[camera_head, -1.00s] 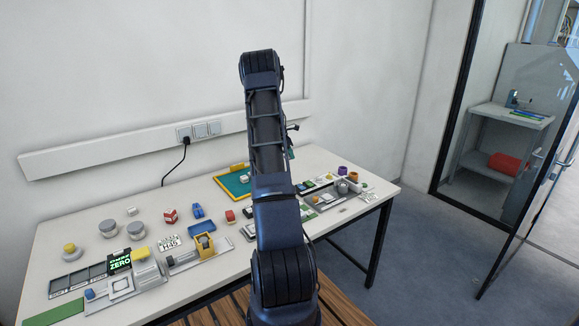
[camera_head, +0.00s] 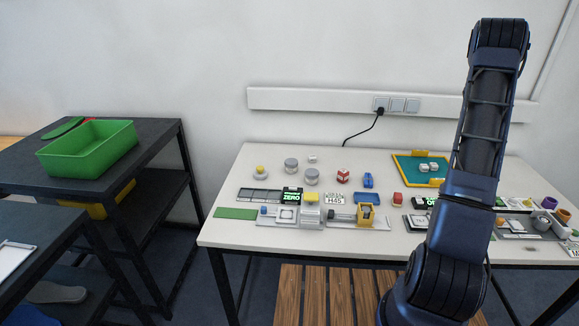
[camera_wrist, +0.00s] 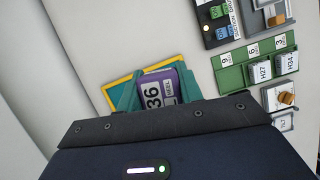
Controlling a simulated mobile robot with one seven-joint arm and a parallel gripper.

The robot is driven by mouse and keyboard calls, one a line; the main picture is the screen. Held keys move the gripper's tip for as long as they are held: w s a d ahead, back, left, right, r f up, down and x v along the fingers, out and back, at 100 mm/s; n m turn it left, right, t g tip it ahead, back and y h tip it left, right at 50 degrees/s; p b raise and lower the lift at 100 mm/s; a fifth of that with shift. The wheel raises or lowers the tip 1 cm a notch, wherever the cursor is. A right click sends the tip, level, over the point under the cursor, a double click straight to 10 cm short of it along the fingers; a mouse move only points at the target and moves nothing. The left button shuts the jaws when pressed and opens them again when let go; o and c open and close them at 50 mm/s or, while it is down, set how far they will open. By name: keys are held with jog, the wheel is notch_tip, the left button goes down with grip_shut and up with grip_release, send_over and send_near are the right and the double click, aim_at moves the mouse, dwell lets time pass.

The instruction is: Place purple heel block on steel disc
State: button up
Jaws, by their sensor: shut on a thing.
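In the wrist view the purple heel block (camera_wrist: 160,88), marked 36, sits between the teal fingers of my gripper (camera_wrist: 160,92). My gripper is shut on it, above a teal mat with a yellow border (camera_wrist: 113,91). In the head view my arm hides the gripper and the block. Two grey round pieces (camera_head: 291,164) (camera_head: 312,176) stand on the table left of the middle. I cannot tell whether either is the steel disc. No steel disc shows clearly in the wrist view.
A green rack (camera_wrist: 232,77) lies right of the block in the wrist view. A green bin (camera_head: 88,160) stands on a dark shelf at left.

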jog(key=w+a+n+t, duration=0.1)
jog(key=w+a, duration=0.3)
jog(key=a, duration=0.4)
jog(key=w+a+r+n, duration=0.1)
jog(key=w+a+n, duration=0.15)
jog(key=a, duration=0.55)
jog(key=w+a+n+t, duration=0.1)
jog(key=w+a, duration=0.3)
jog(key=a, duration=0.4)
jog(key=w+a+r+n, duration=0.1)
jog(key=a+n, duration=0.1)
jog(key=a, duration=1.1)
jog(key=w+a+r+n, duration=0.1)
jog(key=w+a, duration=0.1)
jog(key=a, duration=1.1)
jog(key=n+t+y, duration=0.3)
jog(key=n, duration=0.5)
send_over(260, 172)
jog(key=w, duration=0.2)
notch_tip(260, 172, down, 18)
jog(key=shift+s+d+r, duration=0.1)
jog(key=o, duration=0.7)
jog(key=shift+f, duration=0.2)
jog(key=shift+c, duration=0.2)
jog(key=o, duration=0.4)
jog(key=shift+c, duration=0.2)
